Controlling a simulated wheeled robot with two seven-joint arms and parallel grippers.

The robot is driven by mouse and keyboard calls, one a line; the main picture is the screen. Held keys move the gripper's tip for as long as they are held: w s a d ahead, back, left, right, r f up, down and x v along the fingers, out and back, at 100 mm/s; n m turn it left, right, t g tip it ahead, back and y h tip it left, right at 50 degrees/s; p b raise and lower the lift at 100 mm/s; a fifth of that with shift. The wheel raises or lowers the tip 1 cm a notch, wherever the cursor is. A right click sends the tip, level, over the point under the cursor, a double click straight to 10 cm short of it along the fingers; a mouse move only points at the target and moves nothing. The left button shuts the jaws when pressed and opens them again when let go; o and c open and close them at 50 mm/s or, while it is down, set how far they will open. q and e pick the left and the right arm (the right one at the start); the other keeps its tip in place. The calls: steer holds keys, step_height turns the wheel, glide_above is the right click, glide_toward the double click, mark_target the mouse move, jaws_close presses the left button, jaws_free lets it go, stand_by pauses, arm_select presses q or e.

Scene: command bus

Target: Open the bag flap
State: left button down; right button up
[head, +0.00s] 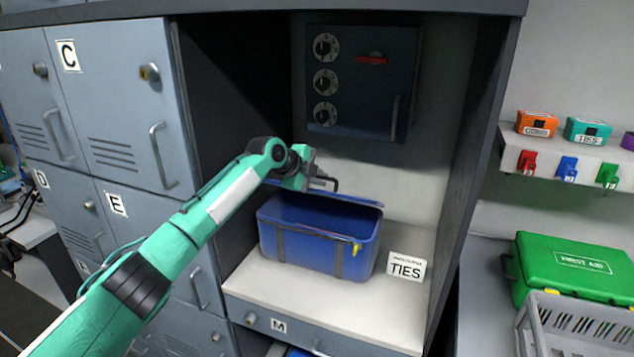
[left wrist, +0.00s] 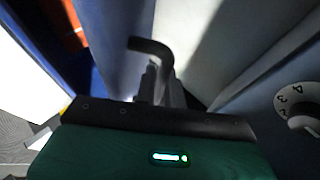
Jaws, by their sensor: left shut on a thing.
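The blue bag (head: 312,252) stands on the white shelf of the cabinet, with dark straps and a yellow tag on its front. Its top is open at the front and the inside looks dark blue. The flap (head: 352,199) shows as a thin blue strip along the back rim, tipped back. My left gripper (head: 313,178) is above the back of the bag, shut on a black bent bar that seems to be the flap's handle. The bar also shows in the left wrist view (left wrist: 150,46), between the fingertips. My right gripper is not in view.
A dark safe (head: 362,85) with dials is on the wall behind the bag. A TIES sign (head: 406,268) stands right of the bag. Cabinet walls close in both sides. A green first aid case (head: 560,265) and grey crate (head: 575,325) are outside, at right.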

arm_select(q)
steer(key=shift+w+r, duration=0.15)
steer(key=c, duration=1.8)
jaws_free()
steer(key=shift+s+a+r+b, duration=0.25)
steer(key=shift+s+a+b, duration=0.05)
steer(key=shift+a, duration=0.05)
steer(key=shift+b+v, duration=1.55)
steer(key=shift+v, duration=3.9)
steer(key=shift+s+d, duration=0.1)
